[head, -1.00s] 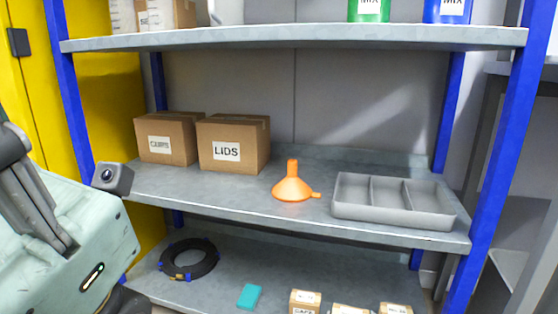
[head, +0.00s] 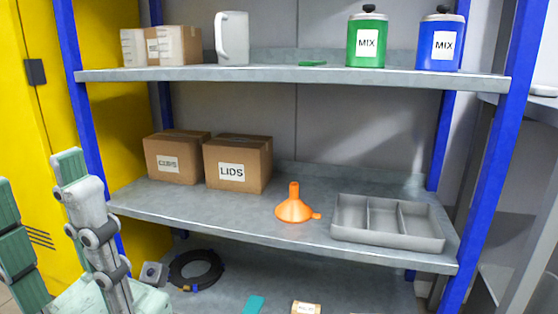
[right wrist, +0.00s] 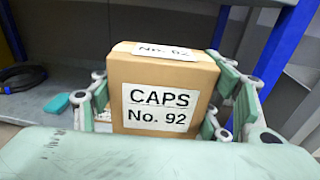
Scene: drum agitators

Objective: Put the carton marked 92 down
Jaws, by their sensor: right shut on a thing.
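The carton marked 92 (right wrist: 162,103) is a brown box with white labels reading "CAPS No. 92" on its front and a label on top. It fills the middle of the right wrist view. My right gripper (right wrist: 162,78) is shut on it, with a finger along each side. The underside of the carton is hidden, so I cannot tell whether it touches anything. The right gripper does not show in the head view. My left gripper (head: 38,185) is open and empty at the left of the head view, its fingers spread apart in front of the yellow cabinet.
The middle shelf (head: 200,212) holds two cartons, an orange funnel (head: 294,205) and a grey divided tray (head: 388,241). The top shelf (head: 270,80) has cartons, a white jug and two MIX containers. The bottom shelf has a black coil (head: 196,268), a teal block (head: 253,305) and a small carton (head: 306,308).

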